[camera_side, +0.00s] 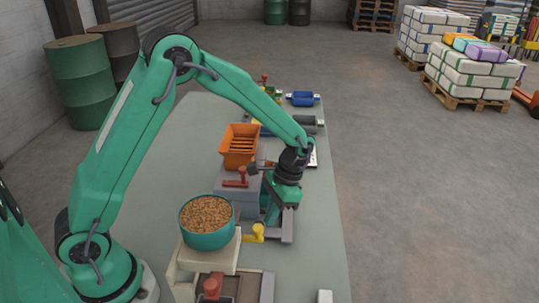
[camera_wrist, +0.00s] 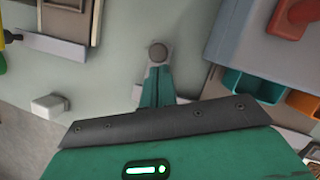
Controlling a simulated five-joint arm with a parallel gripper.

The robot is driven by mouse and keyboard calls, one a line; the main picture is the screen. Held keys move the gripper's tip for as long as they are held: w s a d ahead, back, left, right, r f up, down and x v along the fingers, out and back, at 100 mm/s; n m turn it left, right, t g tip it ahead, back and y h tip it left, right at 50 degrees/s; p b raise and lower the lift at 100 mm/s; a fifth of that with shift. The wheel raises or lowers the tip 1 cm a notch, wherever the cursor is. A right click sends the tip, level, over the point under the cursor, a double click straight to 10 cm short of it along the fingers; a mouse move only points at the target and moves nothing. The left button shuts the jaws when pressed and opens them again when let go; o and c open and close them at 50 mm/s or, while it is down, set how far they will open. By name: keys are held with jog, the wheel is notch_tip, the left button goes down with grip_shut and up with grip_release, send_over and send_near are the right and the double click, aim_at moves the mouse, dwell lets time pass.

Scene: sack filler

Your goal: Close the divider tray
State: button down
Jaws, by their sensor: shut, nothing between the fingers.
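In the wrist view, the divider tray (camera_wrist: 256,87) shows at the right edge as teal and orange compartments beside a grey housing (camera_wrist: 245,40) with a red handle (camera_wrist: 292,18). Part of the tray is outside the picture. My gripper (camera_wrist: 158,53) is shut and empty, left of the tray and apart from it in the wrist view. In the side view, my gripper (camera_side: 272,216) is low over the bench, just right of the grey housing (camera_side: 235,197). My wrist hides much of that area, and I cannot make out the tray there.
A teal bowl of grain (camera_side: 207,222) stands on a pale stand at the front. A yellow knob (camera_side: 253,232) is close to my gripper. An orange hopper (camera_side: 239,146) stands behind the housing. A small white block (camera_wrist: 52,105) is at the wrist view's left.

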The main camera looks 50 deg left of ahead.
aim_at(285, 224)
jog(key=shift+w+d, duration=0.1)
jog(key=shift+w, duration=0.1)
jog(key=shift+w+d, duration=0.25)
jog(key=shift+w, duration=0.55)
jog(key=shift+w+d, duration=0.3)
jog(key=shift+w, duration=0.5)
jog(key=v, duration=1)
jog(key=shift+d, duration=0.4)
jog(key=c, duration=1.3)
grip_release()
jog(key=shift+s, duration=0.1)
jog(key=shift+c, duration=0.2)
jog(key=shift+o, duration=0.4)
jog(key=shift+s+a, duration=0.3)
jog(key=shift+s, duration=0.1)
jog(key=s+a+n+t, duration=0.1)
jog(key=s, duration=0.2)
jog(key=s+a+f+t, duration=0.1)
jog(key=s, duration=0.2)
jog(key=s+a+n+t, duration=0.1)
jog(key=s+t, duration=0.1)
jog(key=s, duration=0.1)
jog(key=shift+s+f+n+h, duration=0.15)
jog(key=shift+n+h, duration=0.15)
jog(key=shift+f, duration=0.15)
